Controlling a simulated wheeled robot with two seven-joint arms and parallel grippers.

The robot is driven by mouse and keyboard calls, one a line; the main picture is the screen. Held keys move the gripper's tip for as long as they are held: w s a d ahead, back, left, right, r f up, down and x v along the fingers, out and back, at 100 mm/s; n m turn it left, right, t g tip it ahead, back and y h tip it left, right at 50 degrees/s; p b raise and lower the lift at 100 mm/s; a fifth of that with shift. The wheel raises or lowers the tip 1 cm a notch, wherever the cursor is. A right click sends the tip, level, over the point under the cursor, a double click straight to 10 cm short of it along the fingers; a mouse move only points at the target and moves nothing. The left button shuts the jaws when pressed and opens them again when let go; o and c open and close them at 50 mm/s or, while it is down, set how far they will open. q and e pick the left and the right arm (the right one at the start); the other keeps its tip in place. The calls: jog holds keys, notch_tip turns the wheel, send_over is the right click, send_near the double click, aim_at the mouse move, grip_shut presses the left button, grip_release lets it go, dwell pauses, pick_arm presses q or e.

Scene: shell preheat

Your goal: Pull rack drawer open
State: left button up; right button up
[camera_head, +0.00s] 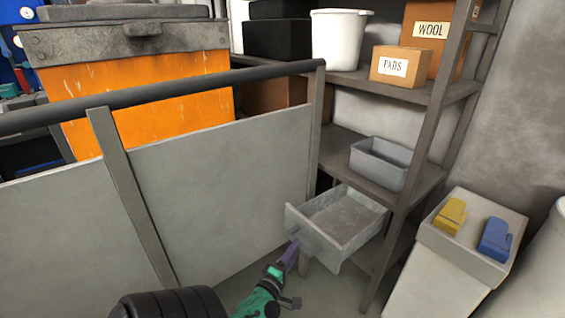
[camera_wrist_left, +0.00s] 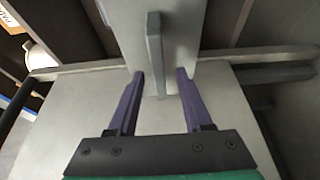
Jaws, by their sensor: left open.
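The grey rack drawer (camera_head: 335,220) sticks out of the lower part of the metal rack (camera_head: 400,160), pulled out and empty inside. My left gripper (camera_head: 292,246) is at the left end of the drawer's front, in front of the panel. In the left wrist view the purple fingers of the left gripper (camera_wrist_left: 161,76) are open and apart. A grey bar handle (camera_wrist_left: 154,45) on the drawer front (camera_wrist_left: 180,30) lies ahead, its lower end between the fingertips. The fingers are not closed on it. My right gripper is in neither view.
A railing with grey panels (camera_head: 220,185) stands left of the drawer, close to my left gripper. A grey bin (camera_head: 380,163) sits on the shelf above. A pale box (camera_head: 455,255) with yellow and blue items stands at right.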

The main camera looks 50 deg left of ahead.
pick_arm(q)
jog(key=v, duration=1.3)
